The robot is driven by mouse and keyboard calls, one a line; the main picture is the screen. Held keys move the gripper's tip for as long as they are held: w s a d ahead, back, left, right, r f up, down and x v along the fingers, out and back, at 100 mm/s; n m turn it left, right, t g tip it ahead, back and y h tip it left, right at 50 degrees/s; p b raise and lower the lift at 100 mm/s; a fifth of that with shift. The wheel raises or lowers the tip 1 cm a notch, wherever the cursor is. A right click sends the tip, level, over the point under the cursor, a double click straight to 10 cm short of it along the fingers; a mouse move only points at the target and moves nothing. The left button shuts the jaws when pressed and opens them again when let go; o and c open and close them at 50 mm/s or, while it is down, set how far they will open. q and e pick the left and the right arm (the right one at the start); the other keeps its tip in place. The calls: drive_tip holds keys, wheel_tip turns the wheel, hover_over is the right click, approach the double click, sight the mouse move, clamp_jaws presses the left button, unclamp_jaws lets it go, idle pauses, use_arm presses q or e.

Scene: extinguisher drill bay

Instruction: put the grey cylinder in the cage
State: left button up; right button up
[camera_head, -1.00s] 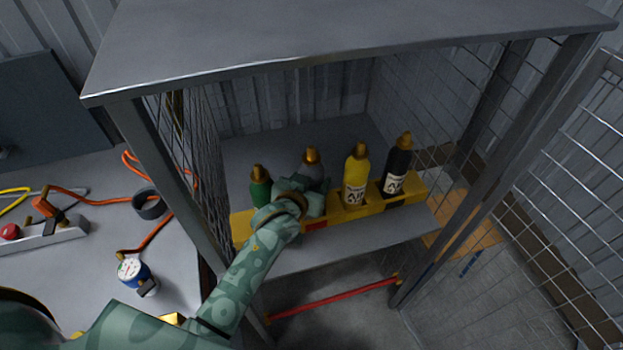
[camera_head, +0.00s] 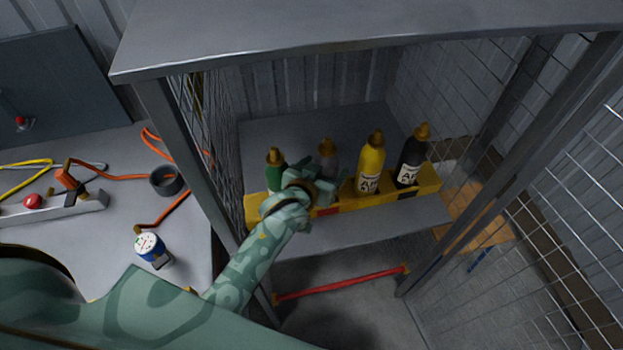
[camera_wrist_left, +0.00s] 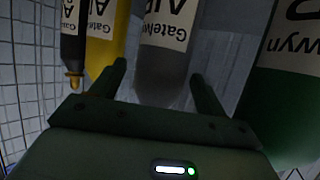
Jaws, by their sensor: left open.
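The grey cylinder (camera_head: 328,158), with a brass-coloured top, stands upright inside the wire cage (camera_head: 168,120). It is in a row at the yellow rack (camera_head: 349,205), between a green and a yellow cylinder. My left gripper (camera_head: 322,186) is in front of it and hides its lower part in the head view. In the left wrist view, which is upside down, the grey cylinder (camera_wrist_left: 163,55) shows a white label. The two open fingers of the gripper (camera_wrist_left: 160,88) are on either side of its outline; I cannot tell whether they touch it. My right gripper is out of view.
The green cylinder (camera_head: 274,175), yellow cylinder (camera_head: 370,165) and black cylinder (camera_head: 411,160) stand close by in the row. The cage's front is open, with a mesh door at right.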

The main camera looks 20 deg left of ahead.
use_arm(q)
drive_tip(key=p+v, duration=0.2)
drive_tip(key=v, duration=0.8)
